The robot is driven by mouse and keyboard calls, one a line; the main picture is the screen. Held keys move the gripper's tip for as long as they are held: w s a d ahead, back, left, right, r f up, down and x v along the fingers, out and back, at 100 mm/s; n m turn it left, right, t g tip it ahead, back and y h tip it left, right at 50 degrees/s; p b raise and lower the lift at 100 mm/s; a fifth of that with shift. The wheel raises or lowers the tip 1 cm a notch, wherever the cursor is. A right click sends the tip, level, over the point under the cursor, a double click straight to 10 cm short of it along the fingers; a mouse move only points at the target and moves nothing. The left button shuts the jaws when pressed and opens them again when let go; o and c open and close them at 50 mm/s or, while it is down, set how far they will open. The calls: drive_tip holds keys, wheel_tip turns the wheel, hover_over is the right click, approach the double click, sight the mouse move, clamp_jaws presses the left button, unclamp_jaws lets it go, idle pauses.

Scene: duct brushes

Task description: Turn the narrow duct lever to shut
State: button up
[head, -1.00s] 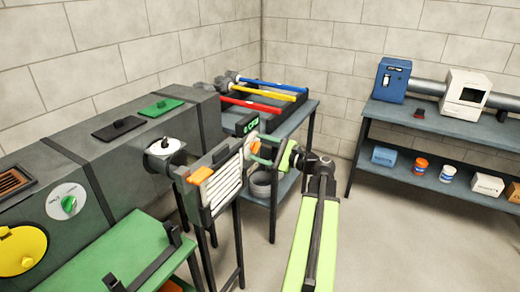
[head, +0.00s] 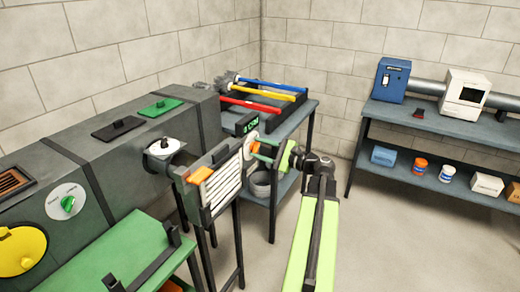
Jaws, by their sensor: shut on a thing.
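My gripper (head: 266,151) is at the pale round plate (head: 250,146), just right of the white slatted panel (head: 221,186). It is shut on what looks like the narrow duct lever there; the lever is small and mostly hidden by the fingers, so its exact angle cannot be read. Orange and teal parts show at the fingertips. My green arm reaches in from the lower right. Left of the panel, a short duct end with a white disc and dark knob (head: 164,147) sticks out from the big grey duct (head: 135,160).
A green knob on a white dial (head: 68,204) and a yellow round cover (head: 20,250) are on the big duct. Blue, yellow and red rods (head: 262,95) lie on a rack behind. A bench (head: 440,130) stands at the right. The floor between is clear.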

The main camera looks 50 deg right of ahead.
drive_tip(key=n, duration=0.3)
drive_tip(key=shift+f+n, duration=0.1)
drive_tip(key=shift+n, duration=0.3)
drive_tip(key=n, duration=0.4)
drive_tip(key=shift+a+f+n, duration=0.1)
drive_tip(key=shift+f+n, duration=0.05)
drive_tip(key=shift+n, duration=0.15)
drive_tip(key=shift+f+n+b, duration=0.2)
drive_tip(key=shift+n+b, duration=0.15)
drive_tip(key=shift+n, duration=4.05)
drive_tip(key=o, duration=1.4)
